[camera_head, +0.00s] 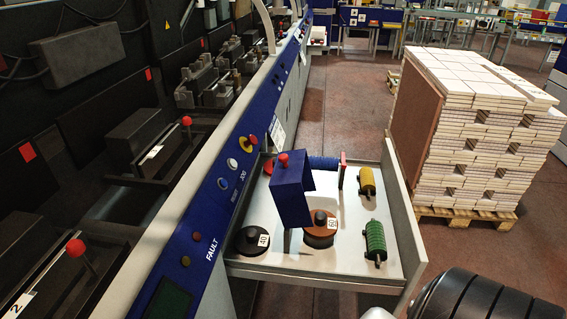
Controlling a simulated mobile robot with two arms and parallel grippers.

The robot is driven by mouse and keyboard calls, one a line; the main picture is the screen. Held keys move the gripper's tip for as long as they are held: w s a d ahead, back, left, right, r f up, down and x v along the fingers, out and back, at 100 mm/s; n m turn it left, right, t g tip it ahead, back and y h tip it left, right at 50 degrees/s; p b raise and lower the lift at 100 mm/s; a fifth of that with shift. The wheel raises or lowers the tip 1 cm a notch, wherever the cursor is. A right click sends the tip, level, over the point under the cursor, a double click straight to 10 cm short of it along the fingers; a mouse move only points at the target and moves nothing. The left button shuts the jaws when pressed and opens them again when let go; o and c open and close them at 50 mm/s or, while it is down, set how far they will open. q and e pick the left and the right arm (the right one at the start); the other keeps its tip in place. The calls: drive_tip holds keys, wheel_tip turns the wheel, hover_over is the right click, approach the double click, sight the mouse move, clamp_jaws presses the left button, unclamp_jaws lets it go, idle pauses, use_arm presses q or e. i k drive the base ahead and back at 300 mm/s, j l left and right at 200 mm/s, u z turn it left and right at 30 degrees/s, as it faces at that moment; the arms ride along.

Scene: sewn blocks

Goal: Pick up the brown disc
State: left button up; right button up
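The brown disc (321,239) lies flat in a shallow white tray (350,263), near its front middle. It has a dark knob on top and a white tag marked 60. Neither of my grippers shows in the head view.
The tray also holds a green spool (375,242), a yellow spool (367,182) and a blue spool (325,163). A long blue and grey machine panel (215,205) borders the tray's left. A pallet stack of boards (475,130) stands behind to the right.

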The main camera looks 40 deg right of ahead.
sight(325, 223)
drive_tip(key=l+z, duration=0.75)
drive_tip(key=i+l+z, duration=0.1)
drive_tip(key=z, duration=0.3)
drive_tip(key=i+l, duration=0.05)
drive_tip(key=l, duration=0.05)
